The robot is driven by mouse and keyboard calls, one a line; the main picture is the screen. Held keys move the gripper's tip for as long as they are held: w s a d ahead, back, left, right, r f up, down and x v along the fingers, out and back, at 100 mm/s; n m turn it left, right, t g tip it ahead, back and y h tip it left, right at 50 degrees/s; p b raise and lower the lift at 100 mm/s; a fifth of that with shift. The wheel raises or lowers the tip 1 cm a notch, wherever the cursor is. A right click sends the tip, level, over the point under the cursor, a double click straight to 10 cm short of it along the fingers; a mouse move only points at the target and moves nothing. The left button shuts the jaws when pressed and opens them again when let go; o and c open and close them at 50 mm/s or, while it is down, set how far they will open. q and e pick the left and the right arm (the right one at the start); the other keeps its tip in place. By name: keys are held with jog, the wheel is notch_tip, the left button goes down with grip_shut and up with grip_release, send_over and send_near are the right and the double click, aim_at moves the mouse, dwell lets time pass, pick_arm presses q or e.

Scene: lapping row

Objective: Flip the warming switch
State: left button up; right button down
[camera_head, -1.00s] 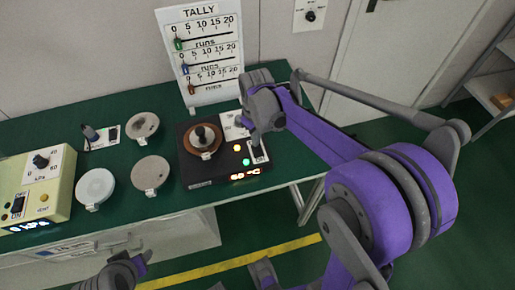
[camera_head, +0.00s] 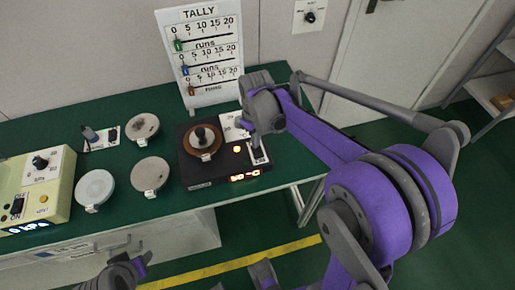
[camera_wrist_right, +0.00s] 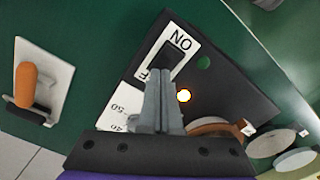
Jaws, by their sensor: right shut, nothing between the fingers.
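The black warming unit (camera_head: 199,174) stands on the green bench and carries a dark rocker switch on a white ON/OFF plate (camera_head: 260,156). In the right wrist view the switch (camera_wrist_right: 171,58) shows just beyond my fingertips, with ON readable and the OFF lettering partly hidden. My right gripper (camera_head: 254,139) is shut and empty, its fingertips (camera_wrist_right: 160,73) at the OFF end of the switch; I cannot tell whether they touch. The amber lamp (camera_wrist_right: 183,95) glows; the green lamp (camera_wrist_right: 204,63) looks dark. My left gripper (camera_head: 127,272) is at the bottom edge, its jaws unclear.
A brown disc with a black knob (camera_head: 203,138) sits on the unit. Several pale round discs (camera_head: 95,187) lie to its left. A cream control box (camera_head: 52,204) stands at far left. The TALLY board (camera_head: 203,95) stands behind. An orange-handled control (camera_wrist_right: 26,88) shows in the wrist view.

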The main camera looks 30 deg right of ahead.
notch_tip(320, 180, up, 6)
jog(key=p, duration=0.3)
jog(key=shift+p, duration=0.35)
jog(key=shift+r, duration=0.15)
jog(key=s+a+m+t+p, duration=0.1)
jog(key=s+a+m+t, duration=0.2)
jog(key=s, duration=1.2)
jog(key=a+t, duration=0.2)
jog(key=a, duration=0.1)
jog(key=shift+s+a+r, duration=0.25)
jog(key=shift+a+r, duration=0.05)
jog(key=shift+a, duration=0.1)
